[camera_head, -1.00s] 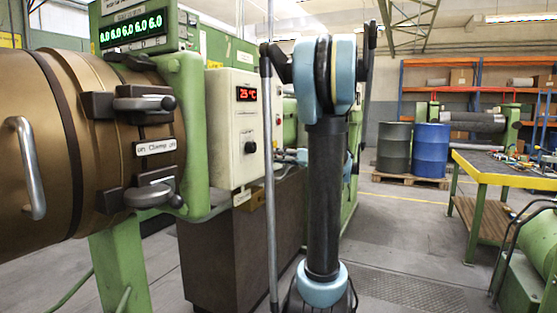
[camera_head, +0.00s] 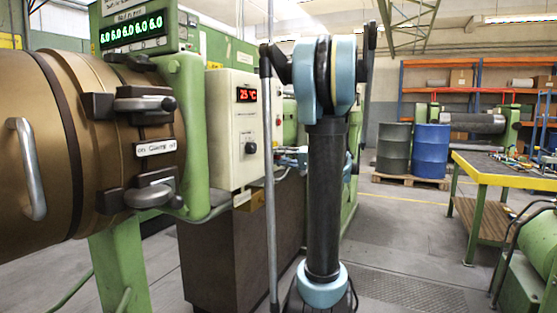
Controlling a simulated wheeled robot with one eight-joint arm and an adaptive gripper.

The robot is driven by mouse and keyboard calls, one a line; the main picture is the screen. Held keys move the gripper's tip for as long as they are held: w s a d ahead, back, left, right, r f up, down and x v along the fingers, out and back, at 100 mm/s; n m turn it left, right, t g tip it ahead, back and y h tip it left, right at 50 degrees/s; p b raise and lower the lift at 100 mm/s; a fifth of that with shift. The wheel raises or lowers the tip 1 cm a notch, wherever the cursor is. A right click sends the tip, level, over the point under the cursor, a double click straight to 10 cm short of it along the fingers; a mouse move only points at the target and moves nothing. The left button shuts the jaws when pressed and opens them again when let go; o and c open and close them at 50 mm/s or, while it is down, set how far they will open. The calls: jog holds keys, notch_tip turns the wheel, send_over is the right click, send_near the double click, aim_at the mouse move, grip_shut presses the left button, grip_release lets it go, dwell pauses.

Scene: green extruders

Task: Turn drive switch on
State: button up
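A cream control box (camera_head: 226,130) stands left of centre on the green machine. It carries a red temperature display (camera_head: 246,94) and a black rotary knob (camera_head: 250,147) below it. I cannot tell whether this knob is the drive switch. More small controls show on the box's narrow right side, too small to read. My arm, blue and black, rises in the middle of the view, right of the box and apart from it. My gripper is not visible.
A bronze cylinder (camera_head: 40,95) with clamp levers fills the left. Blue (camera_head: 430,150) and dark (camera_head: 394,148) barrels stand on a pallet behind. A yellow-edged workbench (camera_head: 480,168) and green machine part (camera_head: 535,255) are at right. Floor between is clear.

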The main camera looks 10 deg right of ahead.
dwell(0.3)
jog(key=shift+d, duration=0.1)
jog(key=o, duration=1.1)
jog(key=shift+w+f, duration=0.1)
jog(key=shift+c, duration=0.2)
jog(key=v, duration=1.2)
